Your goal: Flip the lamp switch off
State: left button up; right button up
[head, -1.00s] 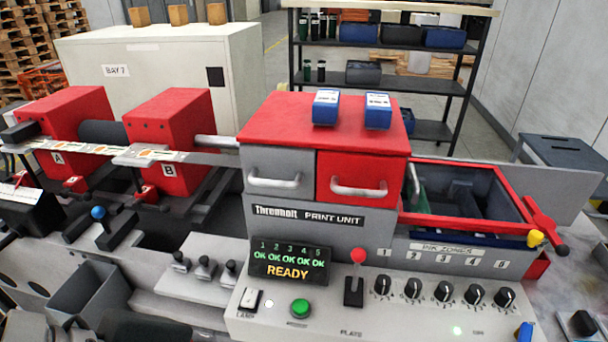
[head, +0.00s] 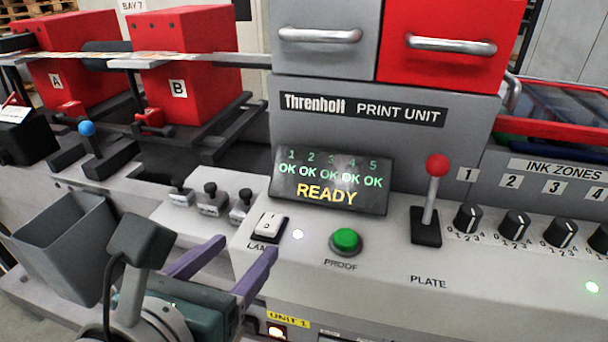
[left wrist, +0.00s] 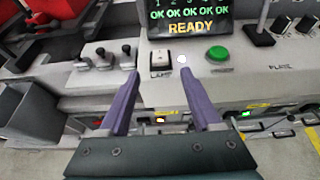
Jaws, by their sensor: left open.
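The lamp switch (head: 269,226) is a small white rocker in a dark frame on the sloped grey panel, with a partly covered "LAMP" label below it. A small white light (head: 298,234) glows to its right. My left gripper (head: 246,256) is open and empty, its two purple fingers pointing up toward the panel, in front of the switch. In the left wrist view, the switch (left wrist: 160,62) shows beyond and between the fingertips of the left gripper (left wrist: 160,74). I see no contact with the switch. My right gripper is not in view.
A green PROOF button (head: 345,240) is right of the switch, below the READY display (head: 331,182). Several black toggles (head: 211,199) stand to the left. A red-knobbed PLATE lever (head: 431,200) and black dials (head: 514,223) are further right. A grey bin (head: 66,245) is at left.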

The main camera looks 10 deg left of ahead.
aim_at(269, 222)
pick_arm(q)
jog(key=b+x, duration=0.1)
jog(key=x, duration=0.6)
jog(key=shift+w, duration=0.4)
jog(key=shift+c, duration=0.2)
grip_shut()
